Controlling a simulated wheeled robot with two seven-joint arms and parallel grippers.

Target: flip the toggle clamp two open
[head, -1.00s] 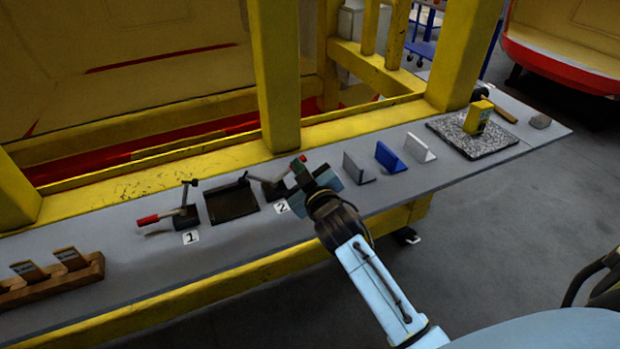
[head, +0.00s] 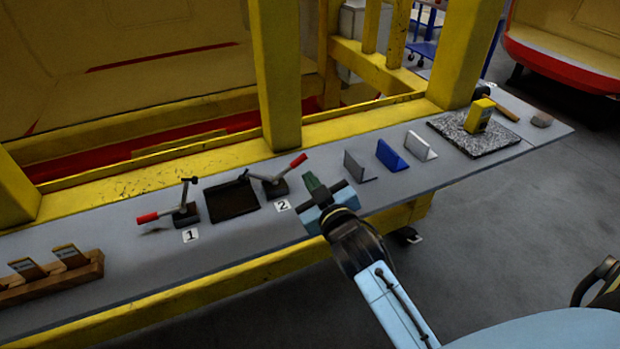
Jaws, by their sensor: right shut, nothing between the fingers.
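Toggle clamp two (head: 276,186) stands on the grey bench behind the "2" label (head: 282,205). Its red-tipped handle (head: 297,160) points up and to the right, and its dark arm reaches left to the edge of the dark square tray (head: 232,201). My right gripper (head: 311,181) is shut and empty, just right of and in front of the clamp, apart from the handle. Toggle clamp one (head: 186,213) stands left of the tray, its red handle (head: 148,217) lying low to the left and its dark arm upright. My left gripper is not in view.
Grey, blue and white angled pieces (head: 391,156) stand right of my gripper. A yellow block (head: 479,115) sits on a speckled plate (head: 450,132) farther right. A wooden rack (head: 90,271) is at far left. A yellow post (head: 277,80) rises behind the clamp.

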